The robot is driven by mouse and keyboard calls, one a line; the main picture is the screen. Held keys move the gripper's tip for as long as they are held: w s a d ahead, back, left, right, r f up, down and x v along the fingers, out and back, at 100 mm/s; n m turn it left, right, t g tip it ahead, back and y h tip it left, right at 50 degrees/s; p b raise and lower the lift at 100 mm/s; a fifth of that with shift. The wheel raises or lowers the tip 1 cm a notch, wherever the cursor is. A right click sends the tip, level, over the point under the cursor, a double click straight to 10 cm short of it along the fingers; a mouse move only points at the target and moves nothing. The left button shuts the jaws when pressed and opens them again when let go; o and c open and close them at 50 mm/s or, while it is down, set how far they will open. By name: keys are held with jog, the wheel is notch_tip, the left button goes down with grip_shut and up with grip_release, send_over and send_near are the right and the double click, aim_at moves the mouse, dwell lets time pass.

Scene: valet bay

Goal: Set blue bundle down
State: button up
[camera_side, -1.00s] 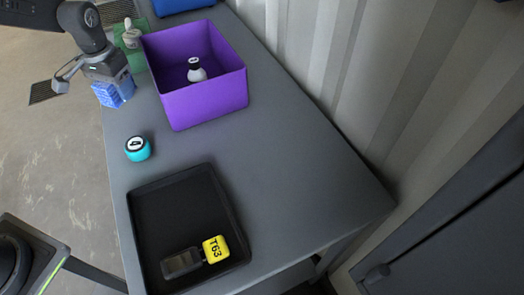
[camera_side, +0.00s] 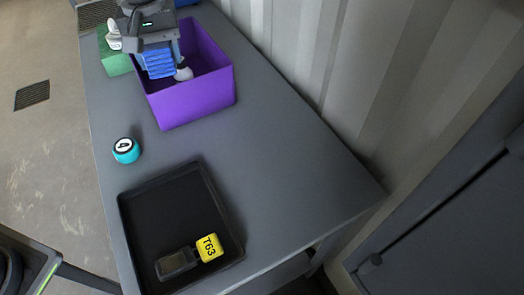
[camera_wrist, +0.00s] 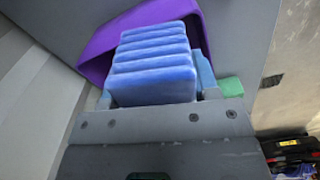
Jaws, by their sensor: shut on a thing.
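My gripper (camera_side: 158,57) is shut on the blue bundle (camera_side: 160,68), a stack of blue layers. It holds the bundle over the left part of the purple bin (camera_side: 197,98). I cannot tell the exact height, or whether the bundle touches anything inside. In the wrist view the blue bundle (camera_wrist: 152,75) sits between the fingers of my gripper (camera_wrist: 155,85), with the purple bin (camera_wrist: 95,62) beyond it.
A white bottle (camera_side: 183,74) in the purple bin is mostly hidden behind the bundle. A green container (camera_side: 116,63) stands left of the bin. A teal-sided puck (camera_side: 126,152) and a black tray (camera_side: 140,203) with a yellow-tagged T63 key (camera_side: 208,247) are nearer. The table's right side is clear.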

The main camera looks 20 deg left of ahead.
jog(key=s+d+n, duration=0.2)
jog(key=d+n, duration=0.2)
jog(key=d, duration=0.7)
jog(key=f, duration=0.3)
jog(key=a+f, duration=0.1)
jog(key=f, duration=0.1)
jog(key=shift+w+f, duration=0.15)
jog(key=shift+w, duration=0.05)
send_over(262, 155)
jog(key=f, duration=0.6)
jog(key=shift+w+a+f, duration=0.1)
jog(key=shift+a+f, duration=0.1)
jog(key=shift+f, duration=0.2)
jog(key=f, duration=0.3)
jog(key=shift+d+f, duration=0.1)
jog(key=shift+d, duration=0.1)
jog(key=shift+f, duration=0.3)
jog(key=shift+f, duration=0.2)
